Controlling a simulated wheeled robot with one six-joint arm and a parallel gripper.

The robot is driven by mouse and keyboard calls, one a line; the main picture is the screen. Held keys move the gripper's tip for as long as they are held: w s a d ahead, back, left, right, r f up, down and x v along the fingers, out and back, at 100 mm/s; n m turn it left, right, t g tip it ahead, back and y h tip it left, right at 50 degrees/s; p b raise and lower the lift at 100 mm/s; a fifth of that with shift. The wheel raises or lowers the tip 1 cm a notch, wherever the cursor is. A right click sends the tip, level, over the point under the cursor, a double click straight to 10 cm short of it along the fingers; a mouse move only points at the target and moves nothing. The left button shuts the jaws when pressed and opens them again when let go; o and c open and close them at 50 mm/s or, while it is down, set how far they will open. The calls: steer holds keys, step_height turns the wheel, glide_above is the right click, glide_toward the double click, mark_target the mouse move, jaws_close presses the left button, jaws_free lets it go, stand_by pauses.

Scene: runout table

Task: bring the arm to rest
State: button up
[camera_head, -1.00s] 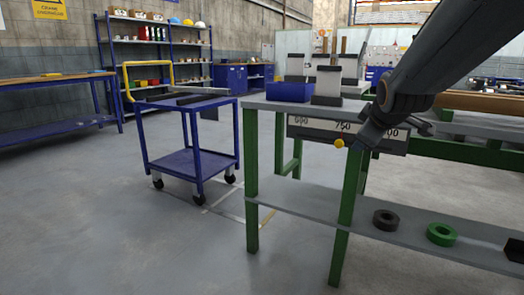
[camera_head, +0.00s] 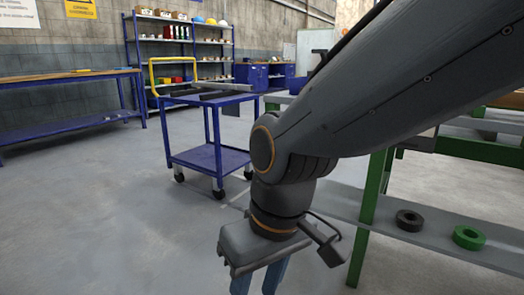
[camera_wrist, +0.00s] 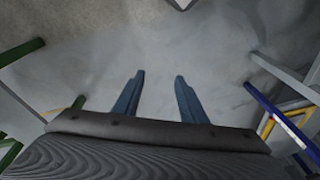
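My gripper (camera_head: 256,282) hangs at the lower middle of the head view, pointing down, with its fingertips cut off by the frame's lower edge. In the wrist view my gripper (camera_wrist: 155,85) shows two blue fingers standing apart with only grey floor between them. It is open and empty. It is in front of the green-legged runout table (camera_head: 371,210) and the blue cart, touching neither as far as I can see. My arm covers much of the table's top and its scale.
A blue wheeled cart (camera_head: 210,158) with a yellow handle stands behind my gripper. A black ring (camera_head: 408,220) and a green ring (camera_head: 468,237) lie on the table's lower shelf. A blue workbench (camera_head: 70,120) stands at the left. The floor at the lower left is clear.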

steer(key=s+g, duration=0.1)
steer(key=s, duration=0.3)
steer(key=d+r+m+p, duration=0.2)
steer(key=d+r+p, duration=0.4)
steer(key=r+p, duration=0.3)
steer(key=d+r+m+h+p, duration=0.1)
steer(key=d+r+p, duration=0.6)
steer(key=p, duration=0.9)
steer(key=d+r+m+h+p, duration=0.1)
steer(key=d+r+m+p, duration=0.2)
steer(key=d+r+p, duration=0.4)
step_height(320, 180, up, 5)
steer(key=p, duration=0.6)
steer(key=shift+m, duration=0.4)
steer(key=shift+s, duration=0.1)
steer(key=shift+c, duration=0.9)
steer(key=shift+d, duration=0.15)
